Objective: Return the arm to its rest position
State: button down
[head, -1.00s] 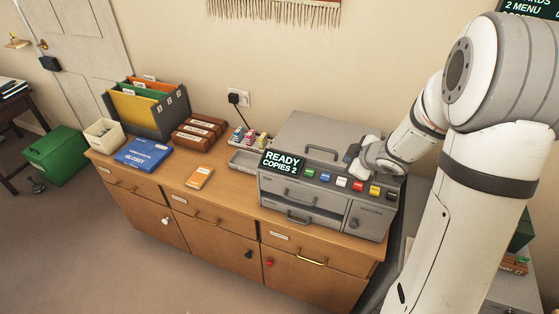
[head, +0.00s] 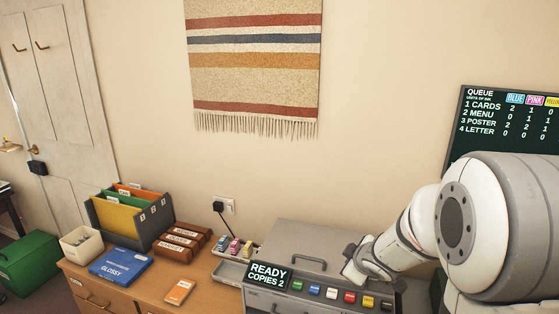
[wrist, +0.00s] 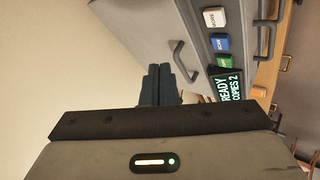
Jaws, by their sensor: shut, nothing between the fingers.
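My gripper (head: 349,262) is shut and empty, held just above the right part of the grey copier's top in the head view. In the wrist view my gripper's dark fingers (wrist: 160,84) are pressed together with nothing between them. The grey copier (head: 310,238) stands on the wooden cabinet, and its screen (head: 269,275) reads READY COPIES 2. A row of coloured buttons (head: 332,293) runs along its front edge. The screen (wrist: 230,88) also shows in the wrist view, beside the lid handle (wrist: 184,62). I cannot tell whether the gripper touches the copier.
Left on the cabinet (head: 140,292) are a folder rack (head: 158,222), brown boxes (head: 182,242), a blue glossy pack (head: 121,265), an orange pack (head: 180,291) and ink bottles (head: 234,246). A queue board (head: 500,125) hangs behind my arm. The wall above the copier is clear.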

jog(key=s+d+r+m+g+h+b, duration=0.1)
jog(key=s+d+r+m+h, duration=0.2)
jog(key=s+r+m, duration=0.45)
jog(key=s+a+m+g+y, duration=0.1)
jog(key=s+a+g, duration=0.1)
jog(key=s, duration=0.7)
jog(key=s+a+f+m+g+y+b, duration=0.1)
jog(key=s+a, duration=0.3)
jog(key=s, duration=0.6)
jog(key=shift+a+f+m+g, duration=0.35)
jog(key=shift+m+g, duration=0.3)
jog(key=shift+g, duration=0.15)
